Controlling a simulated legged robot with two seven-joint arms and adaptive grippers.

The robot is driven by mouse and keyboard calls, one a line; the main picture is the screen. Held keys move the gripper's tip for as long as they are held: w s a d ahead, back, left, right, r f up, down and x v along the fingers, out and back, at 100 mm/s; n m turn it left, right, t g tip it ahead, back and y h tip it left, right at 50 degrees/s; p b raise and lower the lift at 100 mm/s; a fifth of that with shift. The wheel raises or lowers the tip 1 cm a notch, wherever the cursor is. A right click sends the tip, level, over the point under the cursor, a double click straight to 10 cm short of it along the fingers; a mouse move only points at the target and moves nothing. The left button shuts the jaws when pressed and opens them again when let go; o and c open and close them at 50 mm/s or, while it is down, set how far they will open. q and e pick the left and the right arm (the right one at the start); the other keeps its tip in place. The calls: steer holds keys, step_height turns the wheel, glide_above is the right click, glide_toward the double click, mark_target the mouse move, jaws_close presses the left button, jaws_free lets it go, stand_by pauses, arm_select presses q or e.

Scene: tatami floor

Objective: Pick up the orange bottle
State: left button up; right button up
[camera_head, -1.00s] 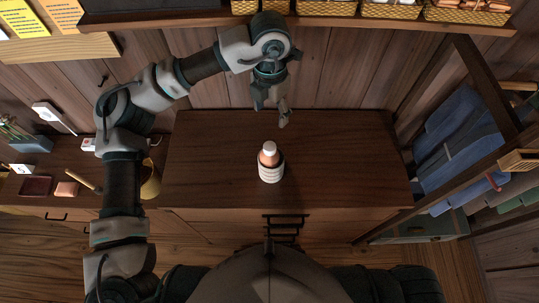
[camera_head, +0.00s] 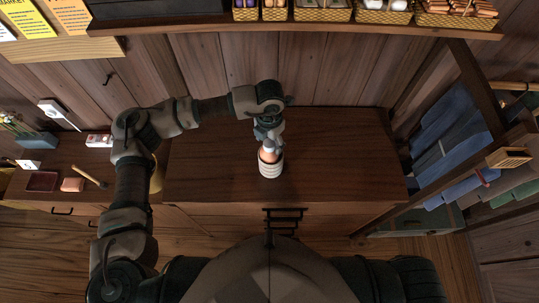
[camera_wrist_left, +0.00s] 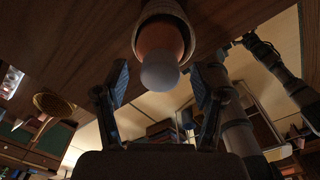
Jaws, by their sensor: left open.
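The orange bottle (camera_head: 269,155) with a white cap stands in a white ribbed holder (camera_head: 271,170) on the dark wooden cabinet top. My left gripper (camera_head: 268,142) is at the bottle's top in the head view, and hides part of the cap. In the left wrist view the bottle (camera_wrist_left: 160,42) and its rounded white cap (camera_wrist_left: 159,72) lie between the two open fingers (camera_wrist_left: 158,88), with gaps on both sides. My right gripper does not show in any frame.
The cabinet top (camera_head: 340,150) is clear around the holder. A shelf with several baskets (camera_head: 322,10) runs along the back. A rack of blue cloth (camera_head: 445,130) stands at the right.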

arm_select(q)
steer(key=shift+f, duration=0.75)
jaws_close()
steer(key=shift+r, duration=0.15)
